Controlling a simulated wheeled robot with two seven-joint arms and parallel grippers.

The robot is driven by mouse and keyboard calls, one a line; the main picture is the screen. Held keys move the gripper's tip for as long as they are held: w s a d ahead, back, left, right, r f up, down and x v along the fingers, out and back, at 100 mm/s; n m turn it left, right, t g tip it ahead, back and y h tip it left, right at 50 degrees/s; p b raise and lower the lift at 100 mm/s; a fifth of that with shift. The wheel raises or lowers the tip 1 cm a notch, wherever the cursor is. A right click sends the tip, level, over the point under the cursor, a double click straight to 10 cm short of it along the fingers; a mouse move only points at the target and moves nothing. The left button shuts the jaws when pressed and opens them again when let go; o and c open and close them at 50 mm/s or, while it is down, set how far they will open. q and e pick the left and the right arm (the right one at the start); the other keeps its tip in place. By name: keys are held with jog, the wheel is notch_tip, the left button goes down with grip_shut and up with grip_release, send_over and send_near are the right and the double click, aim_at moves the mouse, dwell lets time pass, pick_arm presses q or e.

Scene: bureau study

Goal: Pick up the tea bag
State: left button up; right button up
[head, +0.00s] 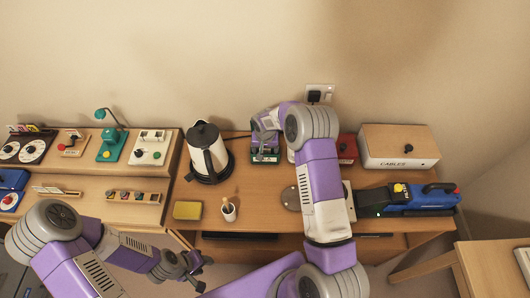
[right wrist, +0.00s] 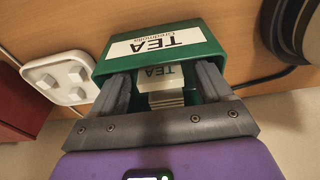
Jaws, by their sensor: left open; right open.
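The green tea box (right wrist: 222,60), labelled TEA, fills the middle of the right wrist view. It also shows in the head view (head: 266,158) on the desk, right of the kettle. Inside it is a stack of pale packets; the foremost tea bag (right wrist: 158,78) is marked TEA. My right gripper (right wrist: 166,82) is open, with its fingers reaching into the box on either side of the stack. I cannot tell whether they touch it. My left gripper (head: 190,267) is open and empty, low in front of the desk edge.
A black and white kettle (head: 207,153) stands left of the box. A small cup (head: 229,210) and a yellow sponge-like block (head: 187,210) are near the front edge. A CABLES box (head: 399,147) and a blue tool (head: 420,198) lie to the right. A white plate with knobs (right wrist: 60,78) is beside the box.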

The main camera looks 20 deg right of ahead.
jog(key=shift+f, duration=0.15)
jog(key=c, duration=1.1)
